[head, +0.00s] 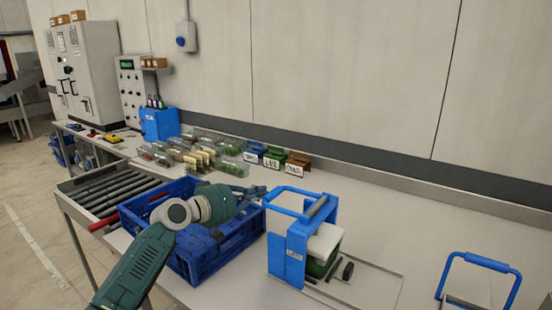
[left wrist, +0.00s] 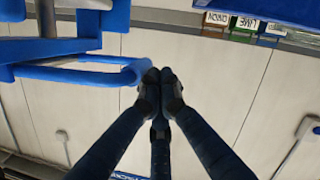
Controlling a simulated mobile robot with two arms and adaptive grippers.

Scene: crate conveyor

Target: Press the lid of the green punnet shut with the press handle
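The blue press (head: 285,262) stands on the table at the centre right, with its blue loop handle (head: 290,213) raised to the left of its top. The green punnet (head: 318,268) sits in the press under a pale cover; I cannot tell whether its lid is shut. My left gripper (head: 262,192) is by the far left end of the handle. In the left wrist view, its fingertips (left wrist: 159,75) are drawn together beside the end of the blue handle (left wrist: 110,74). No bar shows clearly between them. My right gripper is not in view.
A blue crate (head: 205,262) stands below my left forearm, beside the roller conveyor (head: 105,190). Several filled punnets (head: 232,168) and labelled card holders (head: 273,157) line the back. Another blue handle frame (head: 487,263) stands at the right. The table between is mostly clear.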

